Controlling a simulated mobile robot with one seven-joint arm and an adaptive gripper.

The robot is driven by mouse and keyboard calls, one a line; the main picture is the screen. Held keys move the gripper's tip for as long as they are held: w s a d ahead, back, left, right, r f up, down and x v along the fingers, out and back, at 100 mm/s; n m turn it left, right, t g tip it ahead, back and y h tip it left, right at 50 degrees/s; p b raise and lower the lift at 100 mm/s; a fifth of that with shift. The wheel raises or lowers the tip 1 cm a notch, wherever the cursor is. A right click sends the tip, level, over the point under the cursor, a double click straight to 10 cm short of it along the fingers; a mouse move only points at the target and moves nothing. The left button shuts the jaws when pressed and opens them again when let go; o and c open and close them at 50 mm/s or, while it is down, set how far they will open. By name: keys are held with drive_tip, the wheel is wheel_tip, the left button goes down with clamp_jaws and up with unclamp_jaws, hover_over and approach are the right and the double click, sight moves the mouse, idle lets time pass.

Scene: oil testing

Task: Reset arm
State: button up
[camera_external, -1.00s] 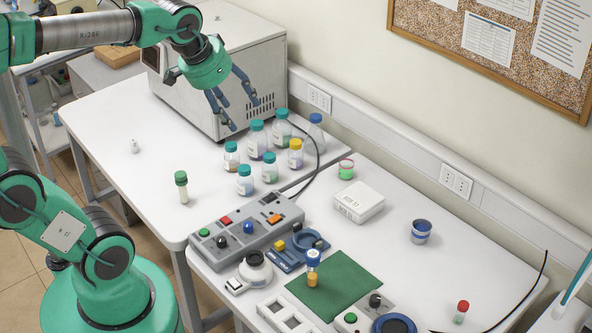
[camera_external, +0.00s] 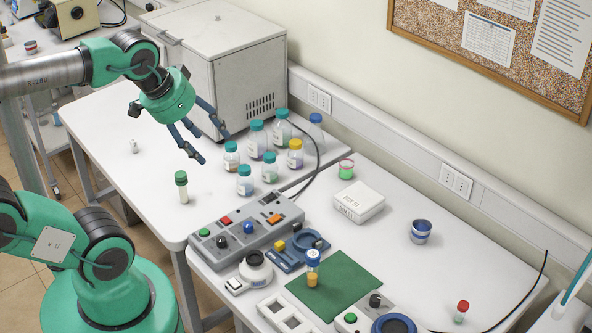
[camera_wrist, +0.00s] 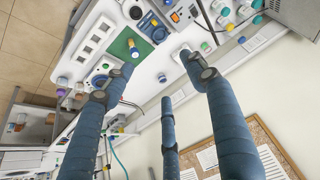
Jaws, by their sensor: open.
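My gripper (camera_external: 207,146) is open and empty, with its blue-grey fingers spread apart. In the external view it hangs in the air above the rear table, in front of the grey oven and left of a group of capped bottles. In the wrist view the three fingers (camera_wrist: 165,100) reach out over the front table, with nothing between them. An orange vial with a blue cap (camera_external: 312,268) stands upright at the edge of the green mat (camera_external: 345,285). A green-capped vial (camera_external: 182,186) stands on the rear table.
Several bottles (camera_external: 270,168) stand close to my gripper's right. The grey oven (camera_external: 235,60) stands behind it. A grey control panel (camera_external: 246,222) lies on the front table near a white box (camera_external: 358,202). The rear table's left part (camera_external: 110,110) is mostly clear.

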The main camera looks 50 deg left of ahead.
wheel_tip(320, 180, down, 9)
drive_tip(key=b, duration=0.9)
